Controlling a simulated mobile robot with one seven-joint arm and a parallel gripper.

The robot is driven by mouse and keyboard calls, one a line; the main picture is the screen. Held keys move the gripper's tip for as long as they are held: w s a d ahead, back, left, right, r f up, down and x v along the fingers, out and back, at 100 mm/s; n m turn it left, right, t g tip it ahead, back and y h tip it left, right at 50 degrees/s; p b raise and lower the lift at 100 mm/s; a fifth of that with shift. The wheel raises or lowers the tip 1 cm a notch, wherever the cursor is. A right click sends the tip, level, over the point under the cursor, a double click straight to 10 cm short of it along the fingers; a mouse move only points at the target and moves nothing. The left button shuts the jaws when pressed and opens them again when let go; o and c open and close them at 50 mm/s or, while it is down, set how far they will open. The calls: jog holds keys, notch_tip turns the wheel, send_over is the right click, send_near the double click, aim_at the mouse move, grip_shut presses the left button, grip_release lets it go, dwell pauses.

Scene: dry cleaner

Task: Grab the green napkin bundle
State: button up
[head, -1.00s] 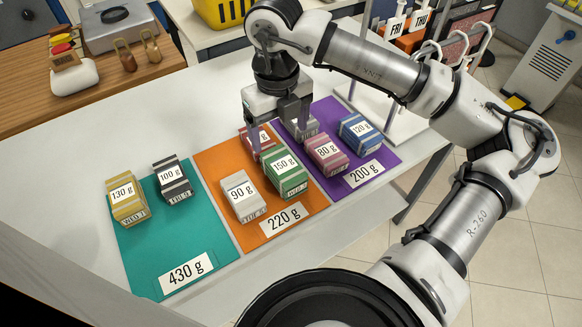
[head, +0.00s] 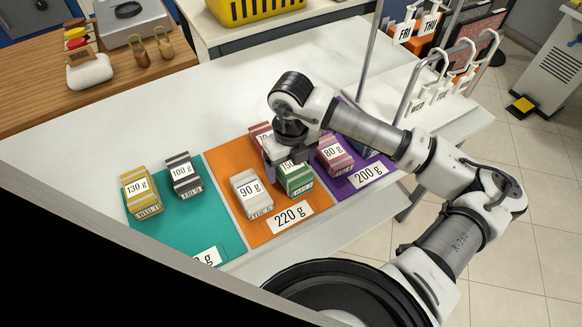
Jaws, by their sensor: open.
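The green striped napkin bundle (head: 298,182), labelled 150 g, lies on the orange mat (head: 228,168) beside the grey 90 g bundle. My gripper (head: 290,160) is open and low over the green bundle, covering its top and part of its label. One finger shows at the bundle's left side. I cannot tell whether the fingers touch it.
The grey 90 g bundle (head: 251,194) stands close on the left, a red bundle (head: 261,134) behind, and a pink 80 g bundle (head: 334,154) at right on the purple mat. Yellow (head: 142,194) and black (head: 184,174) bundles sit on the teal mat (head: 190,215).

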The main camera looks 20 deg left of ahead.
jog(key=c, duration=1.1)
jog(key=shift+c, duration=0.2)
jog(key=shift+r, duration=0.1)
